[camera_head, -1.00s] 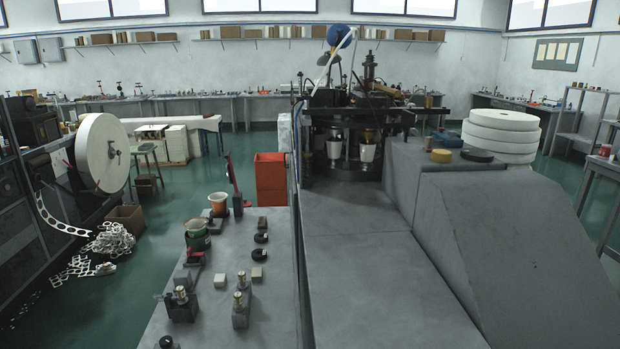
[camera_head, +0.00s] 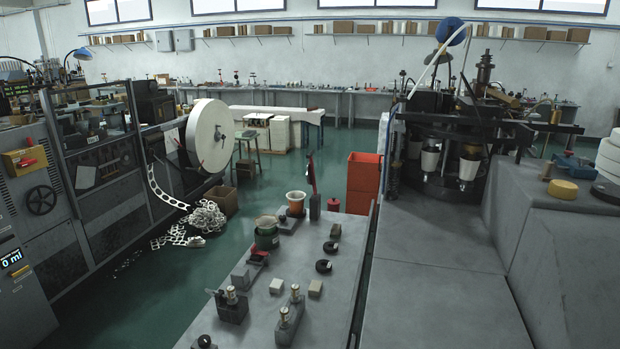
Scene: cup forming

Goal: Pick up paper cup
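White paper cups sit in the dark forming machine (camera_head: 450,135) at the right. One paper cup (camera_head: 430,160) hangs at the machine's left side, and another paper cup (camera_head: 468,168) is just right of it. Both taper downward and are partly covered by machine parts. Neither of my grippers shows in the head view, so I cannot see what they hold.
The machine's grey top (camera_head: 440,300) is bare in front of the cups. An orange-red bin (camera_head: 363,182) stands behind the bench. A paper reel (camera_head: 210,136) is at left.

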